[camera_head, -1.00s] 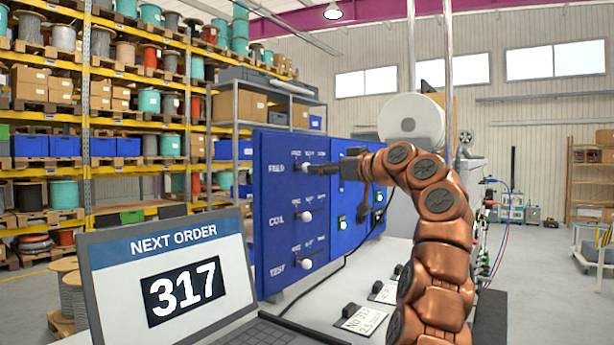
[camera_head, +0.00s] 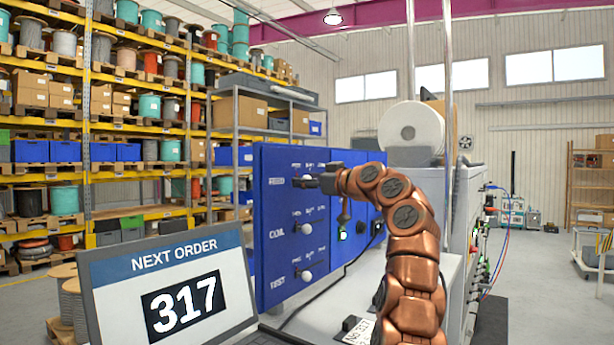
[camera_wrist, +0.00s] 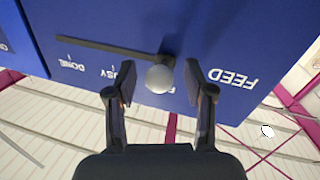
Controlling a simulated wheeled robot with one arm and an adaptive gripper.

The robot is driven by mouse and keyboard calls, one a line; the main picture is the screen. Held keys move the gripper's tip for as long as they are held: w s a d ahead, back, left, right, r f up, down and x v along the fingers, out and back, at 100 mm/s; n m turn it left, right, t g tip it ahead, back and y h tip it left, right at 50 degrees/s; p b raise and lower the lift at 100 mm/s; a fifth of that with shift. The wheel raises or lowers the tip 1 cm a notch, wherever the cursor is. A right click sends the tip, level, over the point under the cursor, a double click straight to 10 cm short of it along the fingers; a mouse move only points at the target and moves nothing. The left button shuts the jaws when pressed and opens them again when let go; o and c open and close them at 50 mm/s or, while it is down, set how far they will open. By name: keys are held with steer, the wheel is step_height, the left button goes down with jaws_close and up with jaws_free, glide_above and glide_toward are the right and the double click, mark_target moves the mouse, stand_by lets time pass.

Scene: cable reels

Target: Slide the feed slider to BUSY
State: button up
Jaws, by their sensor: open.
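The feed slider's pale round knob (camera_wrist: 160,78) sits at the FEED-side end of its dark slot (camera_wrist: 105,47) in the wrist view, over a mostly covered label starting with F. The slot runs left past the BUSY label (camera_wrist: 117,74) to DONE (camera_wrist: 72,62); lettering is upside down there. My gripper (camera_wrist: 160,91) is open, one finger on each side of the knob, with gaps showing. In the head view my gripper (camera_head: 300,182) is at the FEED row of the blue panel (camera_head: 272,250) and hides the feed knob.
Below are the COIL knob (camera_head: 306,229) and the TEST knob (camera_head: 306,277). A lit green button (camera_head: 343,234) is on the panel to the right. A laptop (camera_head: 170,285) showing NEXT ORDER 317 stands in front at left. A black cable (camera_head: 335,275) lies by the panel.

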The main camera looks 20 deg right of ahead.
steer(key=shift+w, duration=0.2)
steer(key=shift+c, duration=0.4)
jaws_close()
